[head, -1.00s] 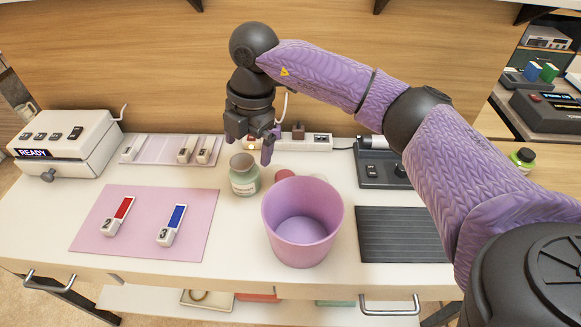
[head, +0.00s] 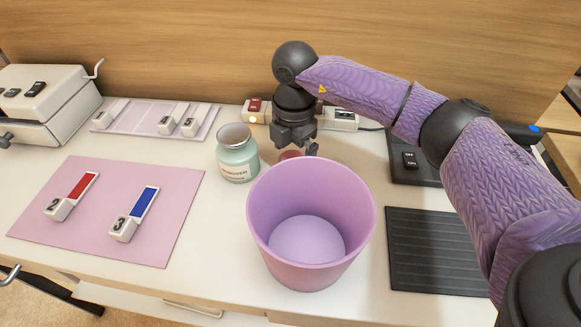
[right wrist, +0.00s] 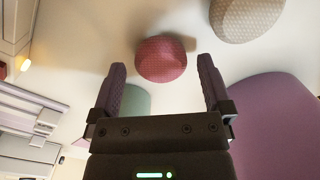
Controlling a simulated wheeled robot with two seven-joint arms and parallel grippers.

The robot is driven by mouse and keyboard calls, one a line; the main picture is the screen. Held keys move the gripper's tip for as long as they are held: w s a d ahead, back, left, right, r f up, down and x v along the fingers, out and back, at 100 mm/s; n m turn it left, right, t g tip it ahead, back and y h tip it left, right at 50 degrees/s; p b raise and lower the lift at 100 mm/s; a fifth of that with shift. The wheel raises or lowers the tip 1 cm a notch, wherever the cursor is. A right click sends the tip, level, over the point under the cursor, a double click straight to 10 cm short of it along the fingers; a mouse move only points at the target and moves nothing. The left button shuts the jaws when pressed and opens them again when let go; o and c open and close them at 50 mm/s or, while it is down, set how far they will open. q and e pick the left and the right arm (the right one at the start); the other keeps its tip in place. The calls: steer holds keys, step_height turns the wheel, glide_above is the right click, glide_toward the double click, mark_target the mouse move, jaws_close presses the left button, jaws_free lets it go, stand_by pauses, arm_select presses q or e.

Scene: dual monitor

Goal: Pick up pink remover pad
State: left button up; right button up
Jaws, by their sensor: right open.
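The pink remover pad (head: 289,155) is a small round reddish-pink piece on the white table, partly hidden behind the purple bin's rim in the head view. In the right wrist view the pink pad (right wrist: 161,58) lies just ahead of the fingertips, roughly centred between them. My right gripper (head: 297,147) points down above the table behind the bin. Its two fingers stand wide apart and empty in the right wrist view (right wrist: 160,75). My left gripper is not in view.
A purple bin (head: 262,225) stands close in front of the pad. A green remover jar (head: 238,160) is to its left. A beige pad (right wrist: 247,18) lies near the pink one. A power strip (head: 345,118) is behind. A dark ribbed mat (head: 435,252) lies at right.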

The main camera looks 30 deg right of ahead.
mark_target(294, 156)
steer(key=shift+f, duration=0.9)
steer(key=shift+r, duration=0.25)
steer(key=c, duration=1.1)
arm_select(q)
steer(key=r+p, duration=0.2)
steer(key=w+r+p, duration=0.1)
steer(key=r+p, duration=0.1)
steer(key=p, duration=0.1)
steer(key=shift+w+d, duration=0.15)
arm_select(e)
step_height(294, 156, up, 10)
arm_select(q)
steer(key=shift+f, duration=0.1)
